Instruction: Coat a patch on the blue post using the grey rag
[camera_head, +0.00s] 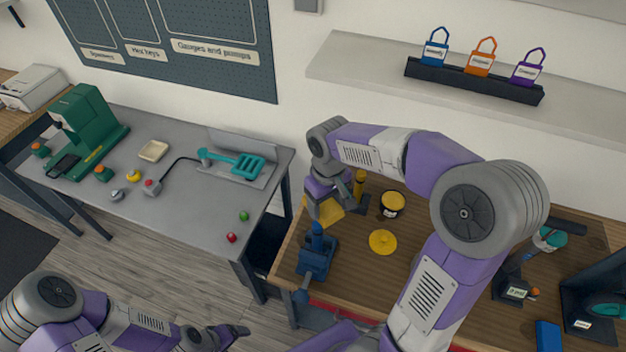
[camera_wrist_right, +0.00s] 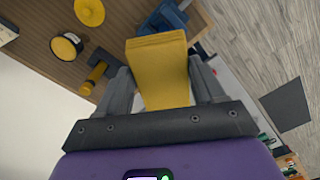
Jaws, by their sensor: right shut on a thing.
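My right gripper (camera_head: 322,203) is shut on a yellow pad or folded cloth (camera_head: 328,213), which also shows between the fingers in the right wrist view (camera_wrist_right: 160,75). I see no grey rag; the held piece looks yellow. A blue vise-like stand with a short upright blue post (camera_head: 317,238) stands at the left end of the wooden bench, just below the held pad in the head view. The blue stand shows partly at the top of the right wrist view (camera_wrist_right: 165,16). The pad appears apart from it. My left gripper (camera_head: 228,336) is low in the head view, its jaw gap unclear.
On the wooden bench (camera_head: 400,272) are an open yellow tin (camera_head: 391,204), its yellow lid (camera_head: 383,242) and a yellow-handled tool (camera_head: 359,185) close to my right gripper. Dark stands (camera_head: 512,288) are at right. A grey table (camera_head: 190,205) with a green machine (camera_head: 90,130) is at left.

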